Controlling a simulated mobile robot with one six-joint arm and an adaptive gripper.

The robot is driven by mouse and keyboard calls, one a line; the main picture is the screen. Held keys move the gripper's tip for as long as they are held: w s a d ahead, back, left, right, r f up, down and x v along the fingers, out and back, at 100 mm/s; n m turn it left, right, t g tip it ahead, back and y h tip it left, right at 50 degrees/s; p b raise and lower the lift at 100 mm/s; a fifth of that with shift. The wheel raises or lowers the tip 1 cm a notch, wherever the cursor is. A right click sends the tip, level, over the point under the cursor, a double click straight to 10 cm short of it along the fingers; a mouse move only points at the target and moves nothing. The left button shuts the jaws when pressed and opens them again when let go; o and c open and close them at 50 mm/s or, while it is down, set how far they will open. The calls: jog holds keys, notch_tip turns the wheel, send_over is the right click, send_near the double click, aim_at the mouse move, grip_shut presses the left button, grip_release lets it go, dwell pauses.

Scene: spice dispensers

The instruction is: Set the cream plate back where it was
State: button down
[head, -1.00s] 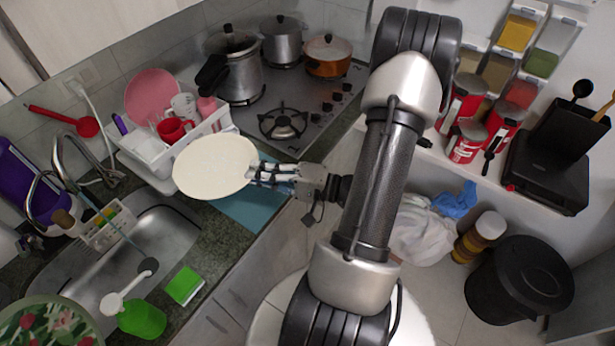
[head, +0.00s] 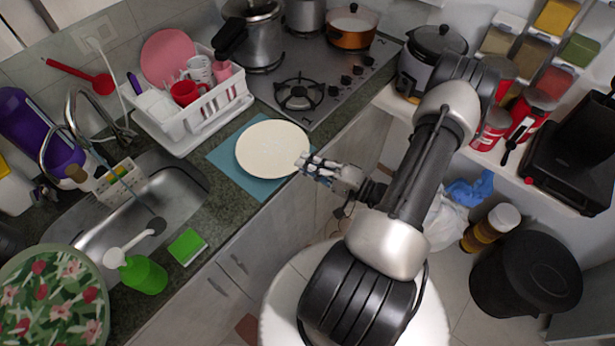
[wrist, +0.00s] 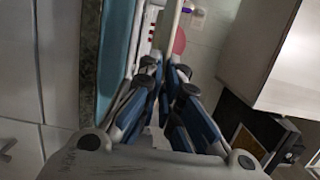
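The cream plate (head: 272,149) is over the blue mat (head: 226,156) on the counter in the head view, roughly level. My gripper (head: 304,163) is at the plate's right rim, with its fingers closed on the edge. In the wrist view the plate (wrist: 172,22) shows edge-on between the converging fingertips (wrist: 168,62). The teal mat (wrist: 115,60) lies to the left there, with a gap between it and the plate, so the plate seems held a little above the mat. The exact height cannot be told.
A white dish rack (head: 205,115) with cups and a pink plate (head: 170,57) stands just behind the mat. The stove (head: 330,85) is at the back right, the sink (head: 130,225) at left. A green sponge (head: 187,246) and green soap bottle (head: 143,274) stand in front.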

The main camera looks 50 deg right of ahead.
jog(key=shift+f+b, duration=0.6)
jog(key=shift+f, duration=2.1)
jog(key=shift+f, duration=0.15)
jog(key=c, duration=1.8)
grip_release()
jog(key=p+v, duration=0.1)
jog(key=v, duration=1.1)
jog(key=shift+r, duration=0.25)
